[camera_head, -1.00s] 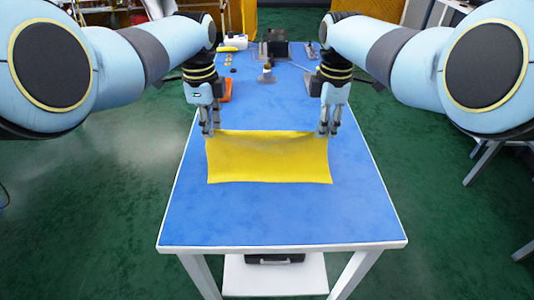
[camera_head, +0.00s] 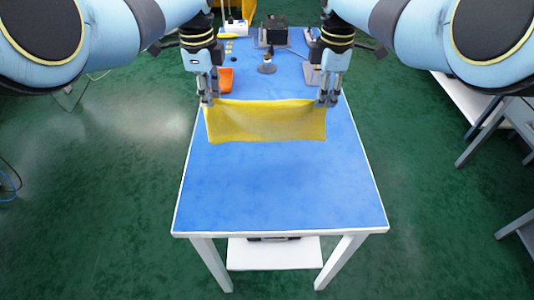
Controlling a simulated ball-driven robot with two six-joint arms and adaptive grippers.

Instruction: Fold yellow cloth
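The yellow cloth (camera_head: 266,122) hangs spread out between my two grippers above the blue table top. Its upper edge is stretched nearly straight and its lower part hangs toward the front; whether the lower edge touches the table I cannot tell. My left gripper (camera_head: 208,100) is at the cloth's upper left corner and appears shut on it. My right gripper (camera_head: 328,100) is at the upper right corner and appears shut on it. The fingertips partly hide both corners.
The blue table (camera_head: 280,195) is clear in front of the cloth. Behind it are an orange bin (camera_head: 225,79), a small stand with a round base (camera_head: 266,68), a black device (camera_head: 272,32) and a yellow tool (camera_head: 230,37).

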